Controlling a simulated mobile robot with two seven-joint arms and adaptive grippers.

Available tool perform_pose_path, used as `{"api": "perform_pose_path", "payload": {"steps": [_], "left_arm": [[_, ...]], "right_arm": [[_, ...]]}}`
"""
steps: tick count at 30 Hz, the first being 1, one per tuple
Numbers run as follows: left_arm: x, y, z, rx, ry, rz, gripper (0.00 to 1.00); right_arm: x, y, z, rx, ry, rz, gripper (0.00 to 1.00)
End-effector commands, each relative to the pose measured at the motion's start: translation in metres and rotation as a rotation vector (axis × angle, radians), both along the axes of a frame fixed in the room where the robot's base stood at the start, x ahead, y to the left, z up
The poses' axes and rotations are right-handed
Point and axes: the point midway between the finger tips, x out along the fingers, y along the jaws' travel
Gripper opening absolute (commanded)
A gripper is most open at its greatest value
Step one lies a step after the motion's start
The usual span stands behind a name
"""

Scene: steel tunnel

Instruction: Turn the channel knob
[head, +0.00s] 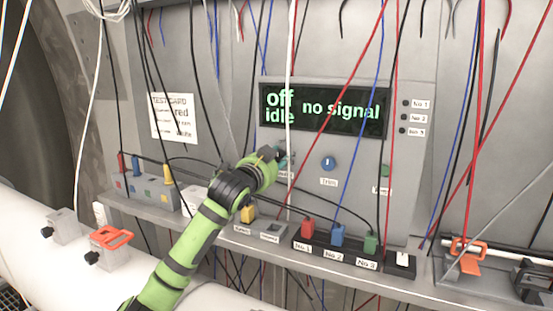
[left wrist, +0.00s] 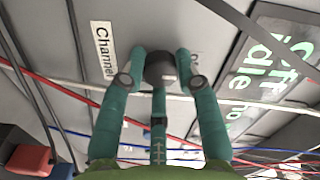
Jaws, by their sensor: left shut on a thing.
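The channel knob (left wrist: 160,68) is a dark round knob on the grey panel, beside a white label reading "Channel" (left wrist: 104,53) in the left wrist view. My left gripper (left wrist: 157,80) has its teal fingers around the knob and is shut on it. In the head view my green left arm reaches up to the panel and the left gripper (head: 280,158) is at the panel below the display; the knob is mostly hidden there. The display (head: 325,110) reads "off idle" and "no signal". My right gripper is not in view.
A blue knob (head: 328,163) labelled "Trim" is right of my gripper. Red (head: 308,228), blue (head: 337,234) and green (head: 370,242) plugs stand on the ledge below. Many loose cables hang in front of the panel. A test card (head: 174,117) is at left.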

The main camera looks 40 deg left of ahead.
Motion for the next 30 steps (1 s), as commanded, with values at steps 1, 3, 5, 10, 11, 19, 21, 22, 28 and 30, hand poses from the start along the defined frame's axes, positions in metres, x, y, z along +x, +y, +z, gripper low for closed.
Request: {"api": "perform_pose_path", "payload": {"steps": [1, 3, 5, 10, 11, 19, 21, 22, 28, 30], "left_arm": [[0.0, 0.0, 0.002, 0.016, 0.001, -0.001, 0.0], [0.0, 0.0, 0.003, 0.041, 0.008, 0.0, 0.0], [0.0, 0.0, 0.003, 0.069, 0.017, 0.0, 0.0], [-0.001, 0.0, 0.004, 0.183, 0.054, 0.0, 0.0], [-0.001, 0.0, 0.004, 0.207, 0.061, 0.0, 0.0], [-0.001, 0.0, 0.004, 0.449, 0.138, 0.0, 0.0], [0.0, 0.0, 0.005, 0.513, 0.158, -0.001, 0.0], [0.0, 0.0, 0.005, 0.54, 0.166, 0.0, 0.0], [0.0, 0.0, 0.005, 0.72, 0.224, -0.001, 0.0], [0.0, 0.0, 0.005, 0.784, 0.244, 0.0, 0.0]], "right_arm": [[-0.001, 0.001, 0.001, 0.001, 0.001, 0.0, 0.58], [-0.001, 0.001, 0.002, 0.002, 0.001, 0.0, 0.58], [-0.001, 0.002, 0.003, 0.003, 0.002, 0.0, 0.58], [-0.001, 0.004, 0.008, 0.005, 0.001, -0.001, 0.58], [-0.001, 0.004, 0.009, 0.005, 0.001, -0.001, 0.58], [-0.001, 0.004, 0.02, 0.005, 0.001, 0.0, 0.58], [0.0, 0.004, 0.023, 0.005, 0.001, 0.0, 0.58], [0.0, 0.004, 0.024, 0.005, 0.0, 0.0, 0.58], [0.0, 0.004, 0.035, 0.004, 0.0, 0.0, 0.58], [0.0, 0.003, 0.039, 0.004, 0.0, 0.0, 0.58]]}}
